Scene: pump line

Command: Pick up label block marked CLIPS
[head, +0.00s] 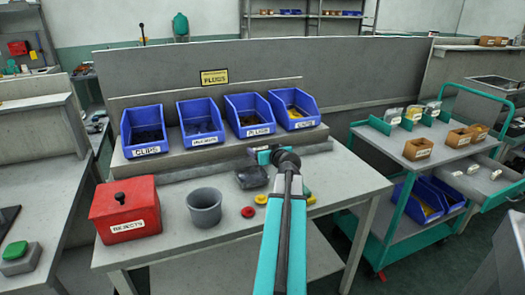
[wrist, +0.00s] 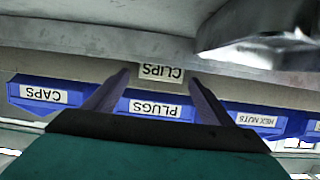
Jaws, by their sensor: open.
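The label block marked CLIPS (wrist: 161,73) is a small pale block with dark letters, upside down in the wrist view. It shows in the gap between the fingertips of my gripper (wrist: 159,76), with a strip of space on each side. I cannot tell whether it is within the fingers' reach or just beyond them. In the head view my gripper (head: 270,155) is over the back of the workbench, in front of the blue bins. I cannot make out the block there; my arm and gripper may hide it. My gripper is open and holds nothing.
Blue bins (head: 202,121) line the bench's raised shelf. A dark shiny object (head: 252,178) lies left of my gripper; a shiny object (wrist: 262,35) looms close in the wrist view. A grey cup (head: 204,207) and red box (head: 125,210) stand front left. A cart (head: 430,150) is right.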

